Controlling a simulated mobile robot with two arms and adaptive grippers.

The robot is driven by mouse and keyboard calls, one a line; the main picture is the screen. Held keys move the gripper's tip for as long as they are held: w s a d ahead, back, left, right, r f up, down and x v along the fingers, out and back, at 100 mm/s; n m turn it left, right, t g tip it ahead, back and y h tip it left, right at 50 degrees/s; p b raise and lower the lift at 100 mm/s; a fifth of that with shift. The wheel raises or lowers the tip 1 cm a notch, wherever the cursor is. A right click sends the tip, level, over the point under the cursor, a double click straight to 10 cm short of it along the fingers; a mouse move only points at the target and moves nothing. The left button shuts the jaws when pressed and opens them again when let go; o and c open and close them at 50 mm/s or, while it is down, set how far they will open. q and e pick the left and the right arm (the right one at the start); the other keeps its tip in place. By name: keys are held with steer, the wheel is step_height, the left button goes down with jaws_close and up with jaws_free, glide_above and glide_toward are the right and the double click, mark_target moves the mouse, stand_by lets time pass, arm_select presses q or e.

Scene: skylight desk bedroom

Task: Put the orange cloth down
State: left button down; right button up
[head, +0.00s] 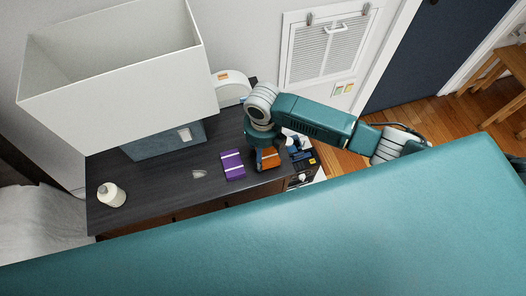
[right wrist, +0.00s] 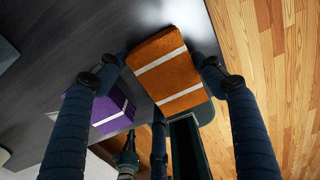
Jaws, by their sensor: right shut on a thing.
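The orange cloth (head: 268,159) is a folded block with pale stripes, at the right end of the dark desk top (head: 165,188). My right gripper (head: 266,150) is over it and hides part of it in the head view. In the right wrist view the orange cloth (right wrist: 160,55) sits between the two fingertips of the right gripper (right wrist: 163,75), shut on its sides. I cannot tell whether its underside touches the desk. My left gripper is not in view.
A folded purple cloth (head: 232,165) with pale stripes lies just left of the orange one. Dark blue items (head: 299,150) crowd the right end. A large white lampshade (head: 115,75) overhangs the back left.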

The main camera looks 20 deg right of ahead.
steer(key=shift+f, duration=0.55)
steer(key=o, duration=1)
steer(key=shift+f, duration=0.15)
step_height(320, 180, up, 12)
steer(key=shift+r+b, duration=0.2)
steer(key=shift+b, duration=0.2)
